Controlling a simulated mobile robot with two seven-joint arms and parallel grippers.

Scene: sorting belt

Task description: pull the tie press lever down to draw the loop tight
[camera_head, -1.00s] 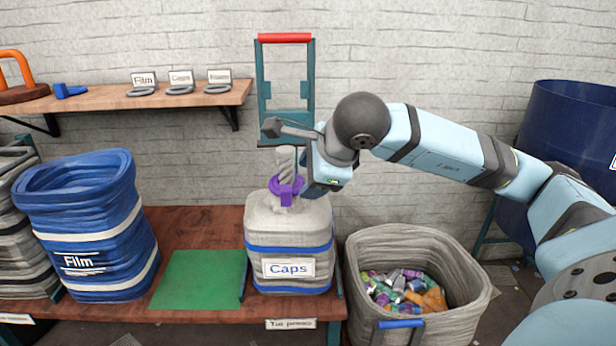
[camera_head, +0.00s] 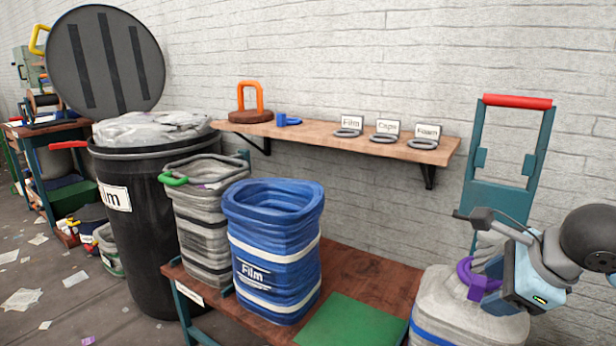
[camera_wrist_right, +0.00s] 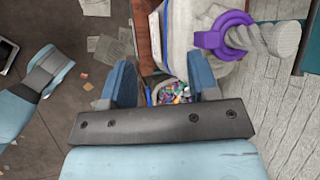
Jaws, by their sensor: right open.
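The tie press lever (camera_head: 478,200) stands upright at the right of the head view, a teal frame with a red bar (camera_head: 517,102) across its top. The purple loop (camera_head: 482,282) sits around the twisted neck of the grey Caps bag; it also shows in the wrist view (camera_wrist_right: 212,40). My right gripper (camera_head: 508,290) is beside the neck and loop, below the red bar and apart from it. In the wrist view my right gripper (camera_wrist_right: 160,82) is open, with nothing between its fingers. My left gripper is out of view.
The grey bag (camera_head: 450,295) stands at the bench's right end. A green mat (camera_head: 350,325), a blue Film bag (camera_head: 275,265) and a grey bag (camera_head: 205,235) stand to its left. A shelf (camera_head: 300,137) with signs and rings is behind. A black bin (camera_head: 140,240) is farther left.

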